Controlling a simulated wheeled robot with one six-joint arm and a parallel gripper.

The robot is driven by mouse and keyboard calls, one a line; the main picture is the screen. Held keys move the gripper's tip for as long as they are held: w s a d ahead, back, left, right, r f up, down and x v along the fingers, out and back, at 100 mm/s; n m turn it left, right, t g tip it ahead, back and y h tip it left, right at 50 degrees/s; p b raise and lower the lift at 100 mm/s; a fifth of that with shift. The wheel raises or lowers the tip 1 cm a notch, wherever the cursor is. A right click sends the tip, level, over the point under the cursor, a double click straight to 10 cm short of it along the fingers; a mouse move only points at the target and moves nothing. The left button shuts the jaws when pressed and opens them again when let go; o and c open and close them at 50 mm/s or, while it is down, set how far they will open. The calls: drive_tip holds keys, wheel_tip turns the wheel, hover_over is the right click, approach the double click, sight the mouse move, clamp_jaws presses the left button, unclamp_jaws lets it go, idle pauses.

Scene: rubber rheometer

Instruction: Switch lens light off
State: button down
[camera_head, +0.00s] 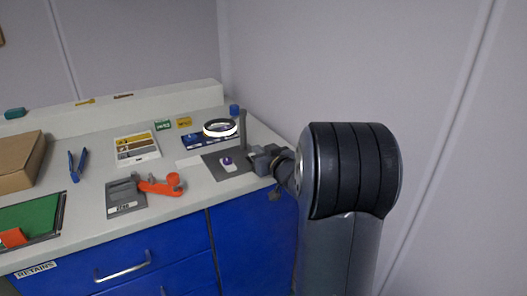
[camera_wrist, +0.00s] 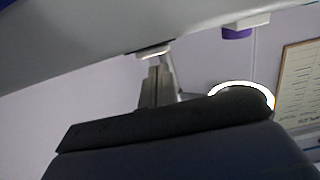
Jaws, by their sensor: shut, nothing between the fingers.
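The lens light is a ring-shaped lamp (camera_head: 220,128) on a grey post (camera_head: 243,130) at the back right of the counter; its ring glows white. The glowing ring also shows in the wrist view (camera_wrist: 262,90). A purple knob on a small white base (camera_head: 229,167) sits on the dark grey mat in front of the lamp. A purple piece (camera_wrist: 237,33) shows at the top of the wrist view. My gripper (camera_head: 258,160) is shut and empty, low over the counter's right edge, right of the knob and apart from it. Its fingers (camera_wrist: 156,78) are together in the wrist view.
A blue-capped jar (camera_head: 234,111) stands behind the lamp. A raised back ledge runs along the counter; the wall is close at right.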

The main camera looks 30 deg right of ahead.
drive_tip(key=shift+w+f, duration=0.1)
drive_tip(key=shift+f, duration=0.4)
drive_tip(key=shift+r+p, duration=0.2)
drive_tip(key=shift+p, duration=0.5)
